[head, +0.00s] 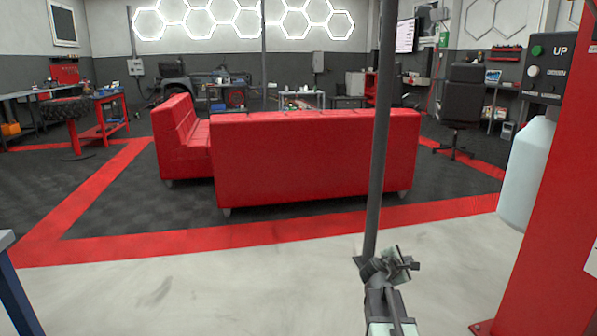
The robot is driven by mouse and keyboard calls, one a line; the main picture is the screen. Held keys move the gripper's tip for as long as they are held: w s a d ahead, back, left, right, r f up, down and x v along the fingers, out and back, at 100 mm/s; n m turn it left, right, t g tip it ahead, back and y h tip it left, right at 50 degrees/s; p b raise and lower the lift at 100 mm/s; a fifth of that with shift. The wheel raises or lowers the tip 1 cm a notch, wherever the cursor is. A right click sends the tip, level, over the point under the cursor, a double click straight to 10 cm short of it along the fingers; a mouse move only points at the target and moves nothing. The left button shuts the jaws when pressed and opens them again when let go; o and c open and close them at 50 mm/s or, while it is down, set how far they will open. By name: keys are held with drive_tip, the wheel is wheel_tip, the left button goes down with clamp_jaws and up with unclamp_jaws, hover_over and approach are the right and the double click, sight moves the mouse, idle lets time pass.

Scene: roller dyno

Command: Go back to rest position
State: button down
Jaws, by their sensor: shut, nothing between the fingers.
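My gripper (402,262) shows in the head view at the lower right of centre, at the end of my arm, which rises from the bottom edge. Its fingers are small in the picture and look shut, with nothing held. It is over the pale concrete floor (200,290), in front of the red sofa. A thin dark pole (380,130) stands upright just behind it in the picture. I cannot tell whether the two touch.
A red sofa (315,165) stands ahead on dark tiles. A red post (545,230) with an UP control box (545,70) and a white container (527,172) are close at right. A table corner (8,265) is at lower left. The floor at front left is clear.

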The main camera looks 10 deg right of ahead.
drive_tip(key=s+a+f+m+g+y+p, duration=0.1)
drive_tip(key=s+a+f+m+g+y, duration=0.2)
drive_tip(key=a, duration=0.7)
drive_tip(key=s+a+f+m+y, duration=0.25)
drive_tip(key=a+f, duration=0.25)
drive_tip(key=a, duration=0.5)
drive_tip(key=s+a+f+m+g+y, duration=0.5)
drive_tip(key=s+a+m+g+y, duration=0.1)
drive_tip(key=s+a+m, duration=0.6)
wheel_tip(320, 180, up, 38)
drive_tip(key=n+p, duration=0.1)
drive_tip(key=p, duration=3.7)
drive_tip(key=shift+s+f+n+t, duration=0.15)
drive_tip(key=shift+s+n+t, duration=0.15)
drive_tip(key=shift+s+n, duration=0.1)
drive_tip(key=shift+f+h, duration=0.15)
drive_tip(key=shift+h, duration=0.1)
drive_tip(key=shift+d, duration=0.1)
